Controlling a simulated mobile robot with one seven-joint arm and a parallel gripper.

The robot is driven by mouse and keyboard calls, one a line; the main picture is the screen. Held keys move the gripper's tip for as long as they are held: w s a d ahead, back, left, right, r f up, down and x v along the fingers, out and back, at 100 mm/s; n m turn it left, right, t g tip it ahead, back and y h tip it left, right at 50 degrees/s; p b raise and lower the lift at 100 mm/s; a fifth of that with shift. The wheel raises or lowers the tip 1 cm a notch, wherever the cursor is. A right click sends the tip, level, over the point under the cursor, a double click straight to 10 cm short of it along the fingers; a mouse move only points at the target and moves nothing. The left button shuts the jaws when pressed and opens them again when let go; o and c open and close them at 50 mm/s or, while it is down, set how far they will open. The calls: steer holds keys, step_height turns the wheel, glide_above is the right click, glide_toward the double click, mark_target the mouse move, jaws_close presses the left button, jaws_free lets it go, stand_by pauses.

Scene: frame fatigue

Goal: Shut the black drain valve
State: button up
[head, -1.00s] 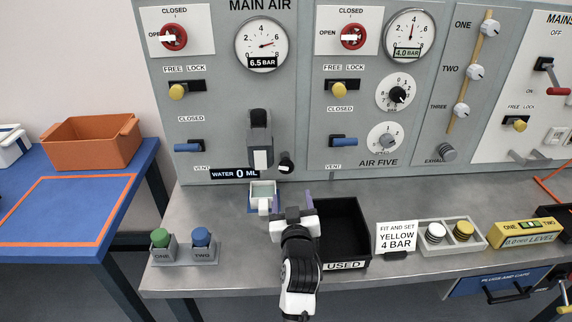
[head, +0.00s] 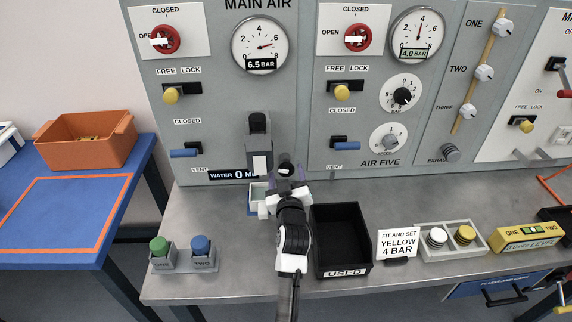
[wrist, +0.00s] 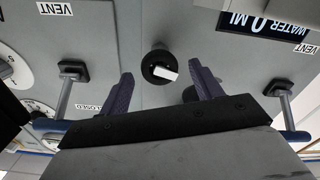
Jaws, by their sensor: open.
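The black drain valve (head: 286,168) is a small round knob low on the grey panel, to the right of the "WATER 0 ML" display (head: 232,174). In the wrist view the valve (wrist: 152,62) shows a white bar, slightly tilted, on its dark face. My gripper (head: 287,178) is just in front of the panel at the valve and partly covers it in the head view. In the wrist view my gripper (wrist: 160,76) is open, its two purple fingers to either side of the valve. The valve appears beyond the fingertips; I cannot tell whether they touch it.
A dark filter-like unit (head: 259,145) stands out from the panel just left of the valve. A small clear cup (head: 258,198) stands below on the bench. The black "USED" tray (head: 342,269) is to the right. Blue levers (head: 185,153) and (head: 340,144) flank the area.

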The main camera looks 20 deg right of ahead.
steer(key=shift+x, duration=1.45)
steer(key=shift+c, duration=0.3)
